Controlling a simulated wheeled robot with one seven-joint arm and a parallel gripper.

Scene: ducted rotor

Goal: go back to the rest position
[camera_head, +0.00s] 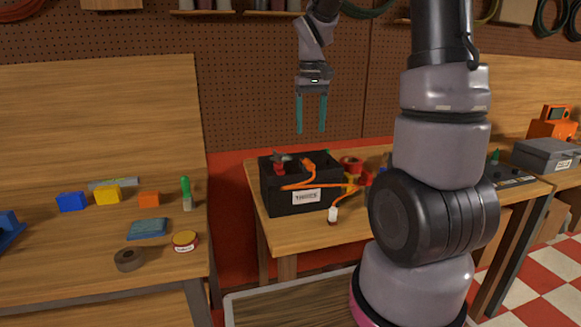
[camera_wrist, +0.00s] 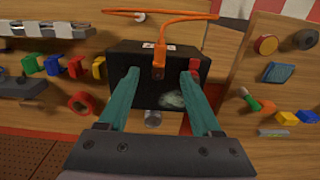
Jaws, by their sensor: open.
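My gripper (camera_head: 312,114) hangs in the air above the workbench (camera_head: 268,232), its two teal fingers pointing down, apart and empty. In the wrist view my gripper (camera_wrist: 158,92) shows with its fingers spread over a black box (camera_wrist: 140,98). In the head view the black box (camera_head: 292,202) stands on the workbench below my gripper, with a clear gap between them. It has a white label, an orange plug (camera_head: 309,166) on top, and an orange cable running to a white-ended connector (camera_head: 332,214) at the table's front.
The left bench (camera_head: 60,268) holds blue, yellow and orange blocks, a green-handled brush (camera_head: 186,193), a blue cloth (camera_head: 148,228), a tape roll (camera_head: 128,259) and a round tin (camera_head: 185,241). A grey case (camera_head: 545,154) stands at right. The air around my gripper is free.

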